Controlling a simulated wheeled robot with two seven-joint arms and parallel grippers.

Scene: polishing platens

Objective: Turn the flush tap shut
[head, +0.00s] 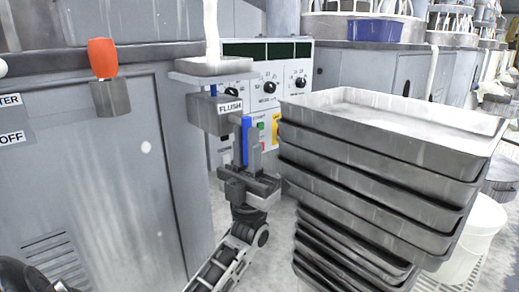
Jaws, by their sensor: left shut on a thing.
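The flush tap is a grey block with a "FLUSH" label (229,107), under a small shelf in the middle of the head view. Its blue lever (246,128) stands upright at the block's right side. My left gripper (248,150) comes up from below, its fingers pointing up, and is shut on the blue lever. The fingers hide the lever's lower part. My right gripper is not in view.
A tall stack of grey metal trays (395,112) stands close on the right of my gripper. A control panel (275,75) with dials is behind. An orange knob (102,57) on a block is at the left, on the grey cabinet (120,170). A white bucket (480,230) stands at right.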

